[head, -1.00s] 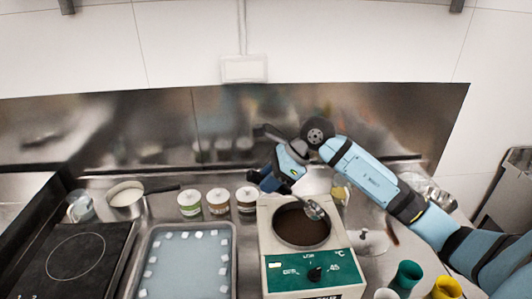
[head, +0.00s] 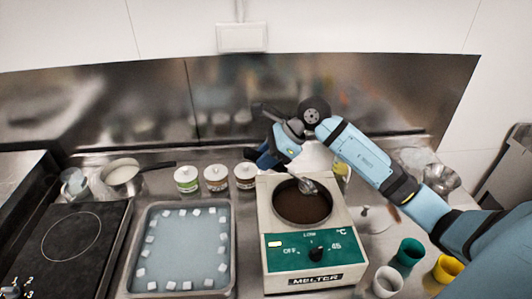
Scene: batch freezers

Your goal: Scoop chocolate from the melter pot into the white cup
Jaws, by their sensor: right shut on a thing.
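The melter (head: 268,215) is a cream box with a green front panel. Its round pot (head: 302,214) holds dark brown chocolate (head: 300,208). My right gripper (head: 276,158) is above the back left of the melter, shut on a metal scoop. The bowl of the scoop (head: 308,186) is at the back of the pot opening; I cannot tell whether it touches the chocolate. The scoop's handle is mostly hidden by the gripper. The white cup (head: 387,282) stands at the front right of the melter, beside a green cup (head: 409,252). My left gripper is out of view.
A yellow cup (head: 447,268) stands right of the green one. Left of the melter are a tray (head: 140,275) with white cubes and a black hob (head: 75,235). Several lidded jars (head: 216,178) and a saucepan (head: 121,176) stand behind. A metal bowl (head: 440,178) is at right.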

